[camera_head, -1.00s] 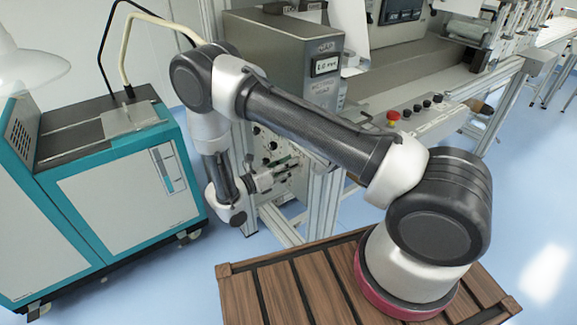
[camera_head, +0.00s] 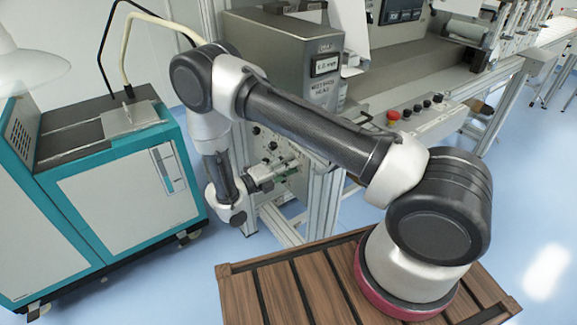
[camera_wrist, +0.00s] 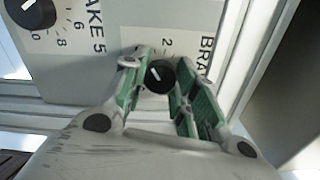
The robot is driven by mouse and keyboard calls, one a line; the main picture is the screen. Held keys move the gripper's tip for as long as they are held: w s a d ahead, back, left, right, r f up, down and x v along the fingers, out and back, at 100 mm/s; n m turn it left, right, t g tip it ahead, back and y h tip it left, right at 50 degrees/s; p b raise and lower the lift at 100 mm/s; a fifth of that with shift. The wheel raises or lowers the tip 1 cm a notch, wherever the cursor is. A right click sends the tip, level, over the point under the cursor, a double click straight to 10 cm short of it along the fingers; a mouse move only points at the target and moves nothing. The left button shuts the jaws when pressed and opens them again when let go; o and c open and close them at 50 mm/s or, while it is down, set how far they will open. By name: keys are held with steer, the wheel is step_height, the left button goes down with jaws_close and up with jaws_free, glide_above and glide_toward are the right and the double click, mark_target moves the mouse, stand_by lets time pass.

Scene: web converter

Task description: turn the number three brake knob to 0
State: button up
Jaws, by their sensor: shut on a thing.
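In the wrist view a round black knob (camera_wrist: 160,76) with a white pointer mark sits between the green finger pads of my gripper (camera_wrist: 160,85). The fingers are shut on it from both sides. The label beside it reads "BRA", the rest cut off, with a 2 on its scale; its brake number is hidden. In the head view my gripper (camera_head: 286,168) is at the grey control panel (camera_head: 297,185) under the display box, and the knob cannot be made out there.
A second black knob (camera_wrist: 30,10) labelled BRAKE 5 is at the wrist view's upper left. A teal and white cabinet (camera_head: 125,200) stands left of my arm. A red button (camera_head: 393,115) and black knobs sit on a sloped panel at right. Metal frame posts (camera_head: 325,205) stand beside the panel.

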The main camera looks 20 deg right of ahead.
steer(key=shift+s+f+n, duration=0.1)
steer(key=shift+n, duration=1.1)
steer(key=o, duration=1)
steer(key=v, duration=1.2)
